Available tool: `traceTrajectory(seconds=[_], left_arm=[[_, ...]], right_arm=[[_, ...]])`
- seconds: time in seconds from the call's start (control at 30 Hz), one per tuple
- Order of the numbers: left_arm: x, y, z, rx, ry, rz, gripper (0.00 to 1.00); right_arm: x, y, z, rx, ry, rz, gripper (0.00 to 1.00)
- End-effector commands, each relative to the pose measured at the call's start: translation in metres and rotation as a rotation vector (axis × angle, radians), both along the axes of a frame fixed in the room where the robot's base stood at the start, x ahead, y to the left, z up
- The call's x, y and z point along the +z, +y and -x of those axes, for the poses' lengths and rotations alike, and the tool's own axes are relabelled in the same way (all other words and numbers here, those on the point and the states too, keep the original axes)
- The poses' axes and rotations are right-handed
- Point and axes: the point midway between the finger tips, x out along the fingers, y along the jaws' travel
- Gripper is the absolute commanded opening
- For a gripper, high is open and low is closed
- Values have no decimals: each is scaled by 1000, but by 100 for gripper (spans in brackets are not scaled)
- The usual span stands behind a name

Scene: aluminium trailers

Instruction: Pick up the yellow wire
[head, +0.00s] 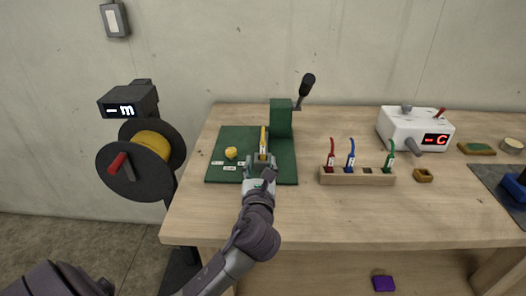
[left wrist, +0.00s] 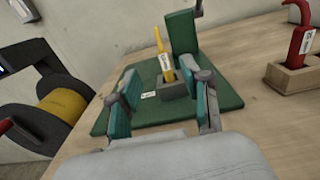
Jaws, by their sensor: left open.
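The yellow wire (head: 263,138) stands upright on the green base of the lever tool (head: 281,118), just beyond my left gripper. In the left wrist view the yellow wire (left wrist: 159,45) carries a white label, and its lower end is in a small grey block (left wrist: 176,89). My left gripper (head: 262,163) is open, with its fingers pointing at the wire. In the left wrist view the gripper (left wrist: 166,98) has its teal pads apart, with the wire beyond and between them, apparently untouched. My right gripper is not in view.
A yellow lump (head: 231,153) and small labels lie on the green base. A wooden rack (head: 340,178) holds red, blue and green wires to the right. A reel of yellow wire (head: 141,158) stands left of the table. A white device (head: 413,127) stands at the back right. The front tabletop is clear.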

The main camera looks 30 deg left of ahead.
Motion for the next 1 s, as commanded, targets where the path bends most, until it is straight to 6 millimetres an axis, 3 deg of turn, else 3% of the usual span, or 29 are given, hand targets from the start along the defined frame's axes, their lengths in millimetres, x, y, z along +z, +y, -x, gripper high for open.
traceTrajectory(seconds=[0.1,0.2,0.43,0.7,1.0], left_arm=[[1,13,-21,2,-1,0,48],[1,21,-33,2,-1,1,48],[0,29,-47,1,0,4,48],[1,47,-81,1,-1,3,48],[0,51,-86,1,0,4,48]], right_arm=[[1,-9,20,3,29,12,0],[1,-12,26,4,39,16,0],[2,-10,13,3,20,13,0],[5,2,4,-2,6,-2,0],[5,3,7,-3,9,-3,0]])
